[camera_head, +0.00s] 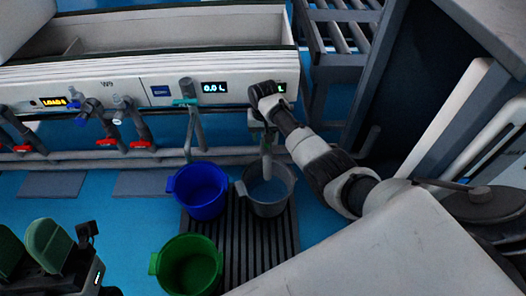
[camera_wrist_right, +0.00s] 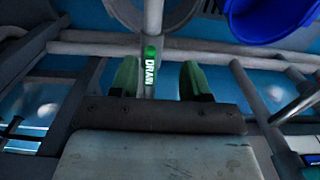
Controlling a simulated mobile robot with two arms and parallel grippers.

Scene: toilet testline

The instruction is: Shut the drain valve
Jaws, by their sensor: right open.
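The drain valve shows in the right wrist view as a green handle marked DRAIN (camera_wrist_right: 151,68), in front of a grey pipe. My right gripper (camera_wrist_right: 163,80) is open, with a green finger on either side of the handle. The handle is nearer the left finger in that view; I cannot tell whether they touch. In the head view my right gripper (camera_head: 262,118) is at the pipe above the grey bucket (camera_head: 268,205), and the arm hides the valve handle. My left gripper (camera_head: 28,250) is at the bottom left, its green fingers apart and empty.
A blue bucket (camera_head: 202,205) stands left of the grey one, and a green bucket (camera_head: 188,277) is nearer. Another pipe has a teal handle (camera_head: 185,101). Red-handled valves (camera_head: 140,144) are farther left. A panel display (camera_head: 214,87) reads 0.0L. A dark cabinet stands at right.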

